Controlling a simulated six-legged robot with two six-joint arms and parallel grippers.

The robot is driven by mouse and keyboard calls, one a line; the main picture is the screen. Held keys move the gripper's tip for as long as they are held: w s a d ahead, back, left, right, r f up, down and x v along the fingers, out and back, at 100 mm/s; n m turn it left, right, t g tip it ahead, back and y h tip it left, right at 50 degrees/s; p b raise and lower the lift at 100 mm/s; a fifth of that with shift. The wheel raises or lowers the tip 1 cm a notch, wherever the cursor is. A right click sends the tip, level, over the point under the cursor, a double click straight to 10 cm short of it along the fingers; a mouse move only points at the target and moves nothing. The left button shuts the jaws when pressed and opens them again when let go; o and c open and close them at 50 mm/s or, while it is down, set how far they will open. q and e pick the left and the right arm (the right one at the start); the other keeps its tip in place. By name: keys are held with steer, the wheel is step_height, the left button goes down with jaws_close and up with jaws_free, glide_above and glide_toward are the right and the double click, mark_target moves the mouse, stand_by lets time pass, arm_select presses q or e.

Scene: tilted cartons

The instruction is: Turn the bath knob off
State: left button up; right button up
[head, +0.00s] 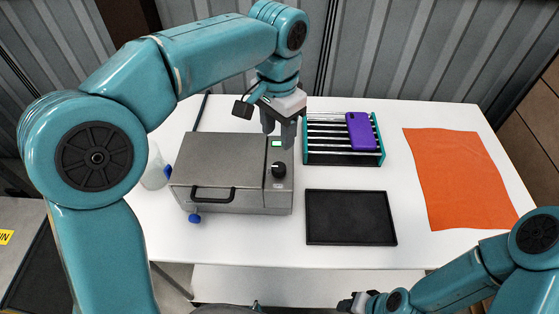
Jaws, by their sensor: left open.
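The bath is a grey metal box (222,165) with a closed lid and a black front handle (213,194). It stands at the left of the white table in the head view. Its black round knob (279,170) sits on the right-hand panel, with a pale mark on it. A small green display (276,143) is farther back on that panel. My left gripper (279,140) points down over the back of the panel, open and empty, behind the knob and apart from it. My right gripper (353,303) is low at the bottom edge, in front of the table; its jaws are too small to read.
A rack (314,157) holding a purple object (360,131) stands right of the bath. A black tray (350,218) lies in front of it. An orange cloth (458,175) covers the table's right. A clear vessel (153,172) stands left of the bath.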

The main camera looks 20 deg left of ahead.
mark_target(279, 167)
arm_select(q)
steer(key=f, duration=1.1)
steer(key=shift+w+f, duration=0.15)
steer(key=shift+w, duration=0.2)
steer(key=shift+w+f, duration=0.15)
steer(key=shift+f, duration=0.05)
steer(key=shift+s+r, duration=0.15)
steer(key=shift+s, duration=0.2)
steer(key=shift+c, duration=0.3)
steer(key=shift+w, duration=0.1)
steer(key=c, duration=0.7)
